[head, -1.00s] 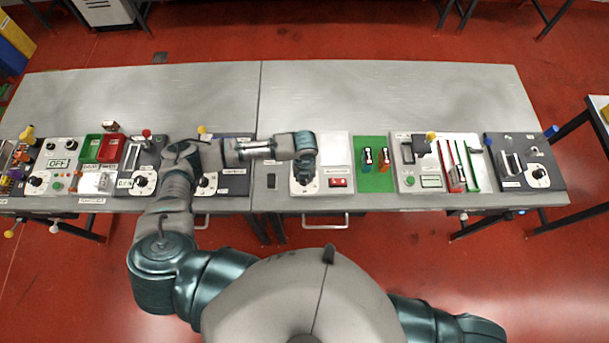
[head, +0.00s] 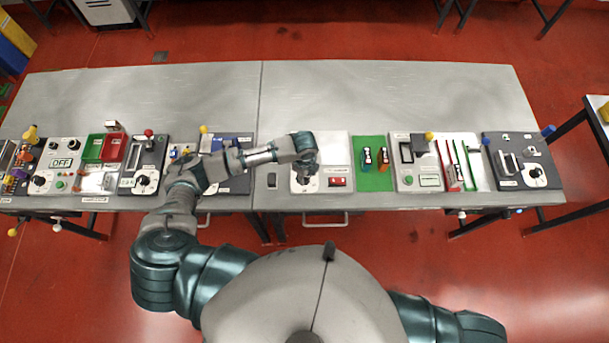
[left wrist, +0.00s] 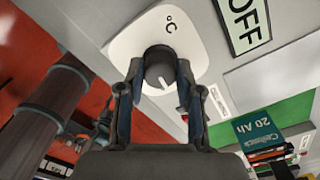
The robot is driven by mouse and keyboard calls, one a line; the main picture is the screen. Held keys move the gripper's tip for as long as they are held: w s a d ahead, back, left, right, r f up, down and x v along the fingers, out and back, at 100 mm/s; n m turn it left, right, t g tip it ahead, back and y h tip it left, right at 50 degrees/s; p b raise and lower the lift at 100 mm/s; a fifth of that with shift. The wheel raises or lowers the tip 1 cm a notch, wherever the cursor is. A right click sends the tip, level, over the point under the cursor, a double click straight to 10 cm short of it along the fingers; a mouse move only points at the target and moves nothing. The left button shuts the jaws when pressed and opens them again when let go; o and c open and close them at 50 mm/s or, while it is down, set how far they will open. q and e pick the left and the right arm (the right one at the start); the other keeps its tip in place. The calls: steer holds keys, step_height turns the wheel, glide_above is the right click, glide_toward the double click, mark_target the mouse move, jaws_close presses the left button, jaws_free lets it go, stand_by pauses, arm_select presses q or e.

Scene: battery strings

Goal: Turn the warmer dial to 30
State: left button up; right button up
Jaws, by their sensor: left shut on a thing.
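The warmer dial is a dark round knob (left wrist: 158,70) on a white plate (left wrist: 190,45) marked °C in the left wrist view. Its white pointer line shows, but the scale numbers cannot be read. A display (left wrist: 246,20) beside the plate reads OFF. My left gripper (left wrist: 156,85) is shut on the knob, one finger on each side. In the head view my left gripper (head: 304,168) is over the warmer panel (head: 335,152) and hides most of the dial. My right gripper is out of view.
A green mat (head: 373,178) with battery cells lies right of the warmer panel. Other panels stand along the front of the grey table (head: 390,95). The table's back half is clear.

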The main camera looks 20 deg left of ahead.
arm_select(q)
steer(key=shift+n, duration=0.3)
steer(key=n, duration=0.3)
steer(key=shift+f, duration=0.1)
steer(key=n, duration=0.2)
steer(key=shift+n, duration=1)
steer(key=o, duration=0.9)
steer(key=shift+o, duration=0.2)
steer(key=shift+w, duration=0.1)
